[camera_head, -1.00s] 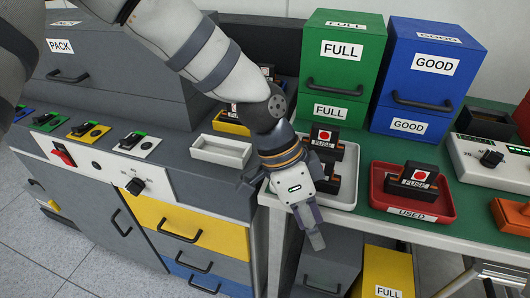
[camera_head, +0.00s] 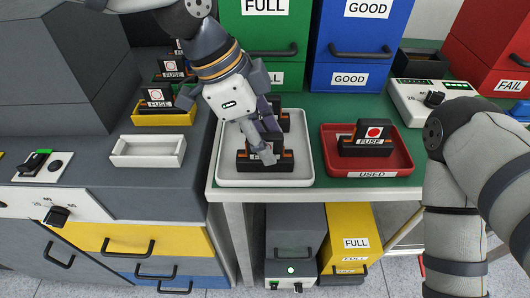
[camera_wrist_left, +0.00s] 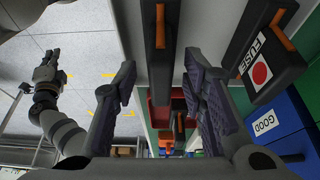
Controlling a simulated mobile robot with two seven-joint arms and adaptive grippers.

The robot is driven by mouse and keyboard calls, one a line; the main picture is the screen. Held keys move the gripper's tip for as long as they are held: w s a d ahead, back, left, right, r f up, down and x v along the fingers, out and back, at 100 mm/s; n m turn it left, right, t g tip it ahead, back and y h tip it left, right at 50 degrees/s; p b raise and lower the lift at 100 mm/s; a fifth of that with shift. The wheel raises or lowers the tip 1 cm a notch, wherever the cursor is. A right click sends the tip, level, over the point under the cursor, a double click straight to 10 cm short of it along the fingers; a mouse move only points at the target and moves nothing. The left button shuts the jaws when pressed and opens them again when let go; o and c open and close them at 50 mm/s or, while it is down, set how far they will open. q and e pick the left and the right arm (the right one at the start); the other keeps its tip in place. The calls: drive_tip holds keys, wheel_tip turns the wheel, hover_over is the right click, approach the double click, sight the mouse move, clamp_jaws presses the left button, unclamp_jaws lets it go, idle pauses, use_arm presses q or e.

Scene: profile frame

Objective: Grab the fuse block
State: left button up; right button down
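A dark fuse block with orange ends (camera_head: 285,162) stands in the white tray (camera_head: 225,180), with another fuse block (camera_head: 284,122) behind it. My left gripper (camera_head: 264,142) is over the tray, its fingers in front of the near block and partly hiding it. In the left wrist view my left gripper (camera_wrist_left: 160,68) is open. A dark block with an orange strip (camera_wrist_left: 160,25) shows ahead between its fingers; contact cannot be told. A labelled fuse block (camera_wrist_left: 265,50) is at right there. My right gripper (camera_wrist_left: 47,68) is small at left in that view, its opening unclear.
A red tray (camera_head: 345,172) marked USED holds a fuse block (camera_head: 366,142). Green (camera_head: 262,75) and blue (camera_head: 365,55) cabinets stand behind. My right arm covers the table's right side.

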use_arm(q)
drive_tip(key=shift+d+f, duration=0.1)
drive_tip(key=shift+f, duration=0.1)
drive_tip(key=shift+c, duration=0.5)
clamp_jaws()
drive_tip(key=shift+r, duration=0.1)
